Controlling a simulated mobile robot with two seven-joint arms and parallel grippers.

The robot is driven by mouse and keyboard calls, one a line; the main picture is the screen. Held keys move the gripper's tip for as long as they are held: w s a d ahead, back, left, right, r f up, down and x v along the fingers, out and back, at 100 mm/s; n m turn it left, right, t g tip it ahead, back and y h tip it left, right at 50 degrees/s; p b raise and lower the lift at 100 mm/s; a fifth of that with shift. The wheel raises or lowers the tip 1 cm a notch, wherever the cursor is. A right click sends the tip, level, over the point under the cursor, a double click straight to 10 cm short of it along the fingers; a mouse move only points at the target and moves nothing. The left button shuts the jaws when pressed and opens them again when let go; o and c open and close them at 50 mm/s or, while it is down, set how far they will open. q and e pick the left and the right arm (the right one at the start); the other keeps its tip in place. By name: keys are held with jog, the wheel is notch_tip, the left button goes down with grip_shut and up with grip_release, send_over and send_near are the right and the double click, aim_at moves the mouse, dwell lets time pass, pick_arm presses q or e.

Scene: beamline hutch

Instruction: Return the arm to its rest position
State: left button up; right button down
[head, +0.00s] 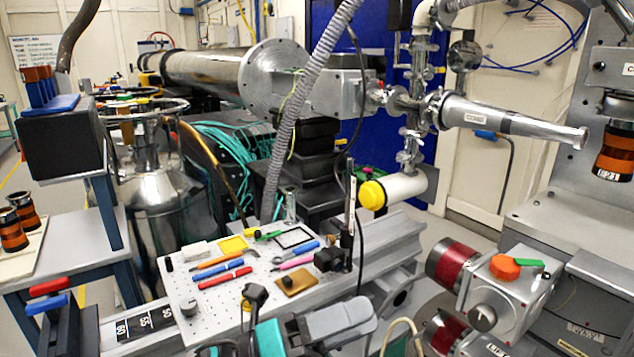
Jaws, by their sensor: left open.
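My left gripper (345,317), a grey body beside dark and teal parts of my arm, is low in the middle of the head view. It is open, with nothing seen held in it. It shows in front of the near edge of a perforated metal breadboard (215,310); the gap between them is hard to judge. Its fingertips are hard to make out. My right gripper does not show.
The breadboard carries red (225,278) and blue (217,267) tools, a yellow piece (232,245) and a black post (348,235). A steel dewar (160,215) stands behind left. A valve block with an orange knob (505,267) is at right.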

pick_arm(q)
jog(key=w+a+f+n+t+y, duration=0.2)
jog(key=a+f+n+t+y, duration=0.45)
jog(key=n, duration=0.65)
jog(key=w+a+f+n+t+y, duration=0.1)
jog(key=a+f+n+t+y, duration=0.55)
jog(key=n, duration=0.55)
jog(key=s+a+f+n+g+y, duration=0.3)
jog(key=s+f+n, duration=0.3)
jog(key=f, duration=0.2)
jog(key=s+a+f+n+g+y, duration=0.3)
jog(key=s+a+f+n, duration=0.2)
jog(key=f, duration=0.3)
jog(key=shift+s+a+f+n+y+p, duration=0.35)
jog(key=shift+s+a+n, duration=0.1)
jog(key=shift+s, duration=0.15)
